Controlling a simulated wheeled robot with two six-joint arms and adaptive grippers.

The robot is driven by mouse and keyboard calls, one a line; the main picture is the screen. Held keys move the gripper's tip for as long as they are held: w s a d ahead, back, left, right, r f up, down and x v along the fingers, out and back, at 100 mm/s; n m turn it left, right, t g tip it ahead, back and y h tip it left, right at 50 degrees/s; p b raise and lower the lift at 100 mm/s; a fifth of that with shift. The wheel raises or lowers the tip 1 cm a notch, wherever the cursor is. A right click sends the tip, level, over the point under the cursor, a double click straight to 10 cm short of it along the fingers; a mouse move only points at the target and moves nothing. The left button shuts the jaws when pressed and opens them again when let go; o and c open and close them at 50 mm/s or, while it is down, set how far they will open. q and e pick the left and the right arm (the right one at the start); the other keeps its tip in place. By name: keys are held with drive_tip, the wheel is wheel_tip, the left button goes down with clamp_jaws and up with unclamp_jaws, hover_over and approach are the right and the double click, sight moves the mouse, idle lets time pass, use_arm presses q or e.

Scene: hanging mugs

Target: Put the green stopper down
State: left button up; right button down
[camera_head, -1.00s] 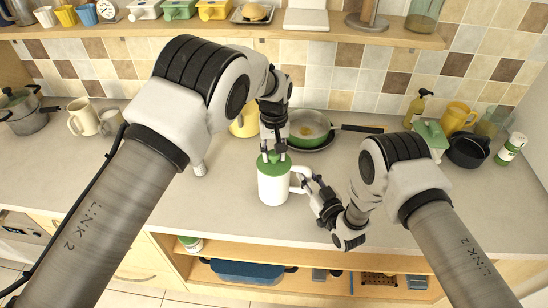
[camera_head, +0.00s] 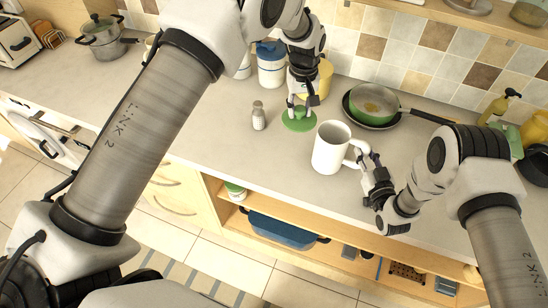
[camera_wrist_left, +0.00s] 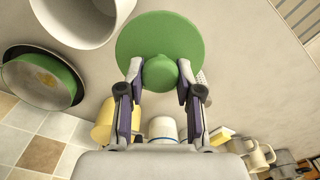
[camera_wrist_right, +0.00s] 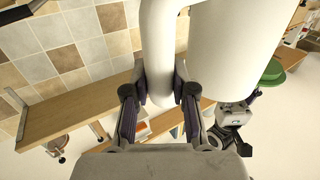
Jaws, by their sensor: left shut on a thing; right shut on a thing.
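The green stopper (camera_head: 298,121) is a flat round disc with a knob on top; it is beside the white mug, to its left. My left gripper (camera_head: 299,108) is shut on the knob. In the left wrist view the stopper (camera_wrist_left: 160,40) shows with the knob between the fingertips (camera_wrist_left: 159,78). I cannot tell whether the disc touches the counter. The white mug (camera_head: 330,150) is upright with its top open. My right gripper (camera_head: 366,165) is shut on the mug's handle, which also shows in the right wrist view (camera_wrist_right: 158,60).
A shaker (camera_head: 258,116) stands left of the stopper. White canisters (camera_head: 271,65) and a yellow container (camera_head: 322,78) are behind. A green pan (camera_head: 374,104) lies at the back right. The counter (camera_head: 215,135) is clear at the front left.

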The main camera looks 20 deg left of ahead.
use_arm(q)
drive_tip(key=s+a+f+n, duration=0.1)
drive_tip(key=s+a+f, duration=0.4)
drive_tip(key=a, duration=0.1)
use_arm(e)
drive_tip(key=shift+a, duration=0.1)
use_arm(q)
drive_tip(key=f, duration=1)
drive_tip(key=shift+a+f, duration=0.15)
drive_tip(key=shift+a, duration=0.1)
drive_tip(key=shift+f, duration=0.15)
drive_tip(key=o, duration=1)
drive_tip(key=shift+o, duration=0.2)
wheel_tip(320, 180, up, 12)
drive_tip(key=shift+r, duration=0.2)
